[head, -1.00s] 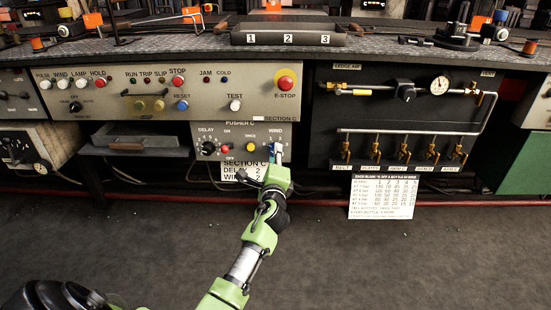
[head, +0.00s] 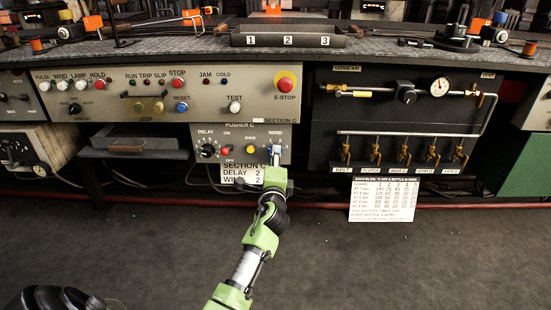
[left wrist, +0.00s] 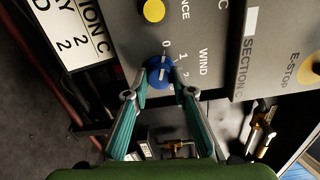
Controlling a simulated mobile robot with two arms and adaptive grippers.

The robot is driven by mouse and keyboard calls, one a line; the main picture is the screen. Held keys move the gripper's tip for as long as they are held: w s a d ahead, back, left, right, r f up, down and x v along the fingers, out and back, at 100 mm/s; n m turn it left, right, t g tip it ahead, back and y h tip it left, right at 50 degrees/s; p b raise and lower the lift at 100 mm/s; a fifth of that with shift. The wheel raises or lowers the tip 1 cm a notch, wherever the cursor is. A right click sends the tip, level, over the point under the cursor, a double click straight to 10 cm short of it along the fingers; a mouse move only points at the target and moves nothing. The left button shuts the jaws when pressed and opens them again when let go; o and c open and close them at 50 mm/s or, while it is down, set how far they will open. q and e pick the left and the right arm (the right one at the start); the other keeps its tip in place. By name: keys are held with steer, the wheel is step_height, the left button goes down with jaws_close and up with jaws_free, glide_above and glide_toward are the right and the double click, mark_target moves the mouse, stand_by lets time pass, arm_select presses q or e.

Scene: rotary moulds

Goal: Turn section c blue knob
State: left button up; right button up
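The blue knob (left wrist: 158,72) marked WIND is on the section C pusher panel (left wrist: 110,25). In the left wrist view its white line runs up the picture, roughly toward the 0 mark. In the head view it is mostly hidden behind my left gripper (head: 275,160). My left gripper (left wrist: 160,78) has one fingertip on each side of the knob, very close to it. I cannot tell whether the tips press on it. A card (head: 240,172) below the panel reads section C, delay 2, with a partly covered wind line. My right gripper is not in view.
The black delay knob (head: 207,150), a red button (head: 225,151) and a yellow button (head: 252,149) are left of the wind knob. A red E-stop (head: 284,83) is above. Brass valves (head: 375,148) stand to the right. The floor in front is clear.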

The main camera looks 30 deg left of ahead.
arm_select(q)
steer(key=shift+o, duration=1.3)
steer(key=shift+s, duration=0.1)
steer(key=v, duration=1.2)
